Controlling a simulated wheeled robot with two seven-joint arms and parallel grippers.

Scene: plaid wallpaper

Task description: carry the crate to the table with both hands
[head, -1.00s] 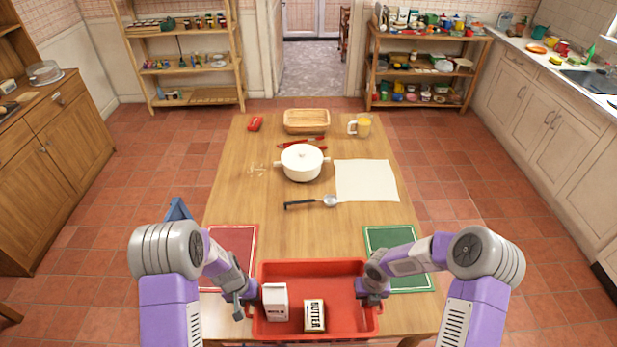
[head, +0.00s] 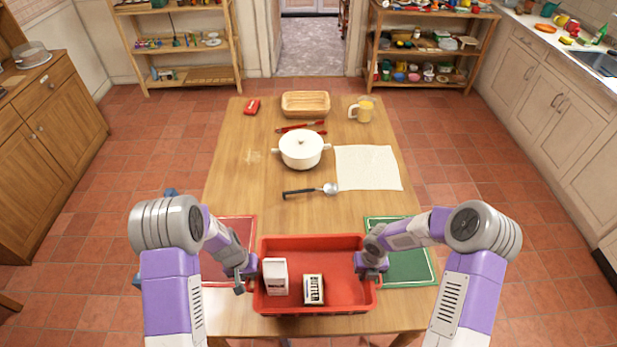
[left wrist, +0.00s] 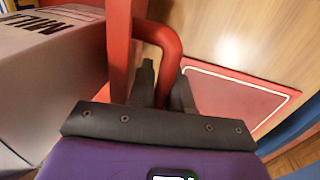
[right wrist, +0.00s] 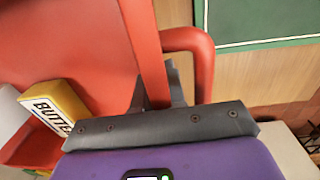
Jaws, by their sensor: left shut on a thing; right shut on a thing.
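The red crate (head: 335,263) is level between my two grippers, over the front part of the wooden table (head: 255,190). A white milk carton (head: 275,284) and a butter pack (head: 314,289) stand inside it. My left gripper (head: 252,271) is shut on the crate's left handle, which also shows in the left wrist view (left wrist: 168,45). I cannot tell whether the crate's bottom touches the tabletop.
A red mat (head: 233,232) lies left of the crate and a green mat (head: 415,268) right. Beyond are a ladle (head: 310,191), a white pot (head: 301,150), a cloth (head: 367,168), a mug (head: 362,110) and a basket (head: 305,103). Tabletop between crate and ladle is clear.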

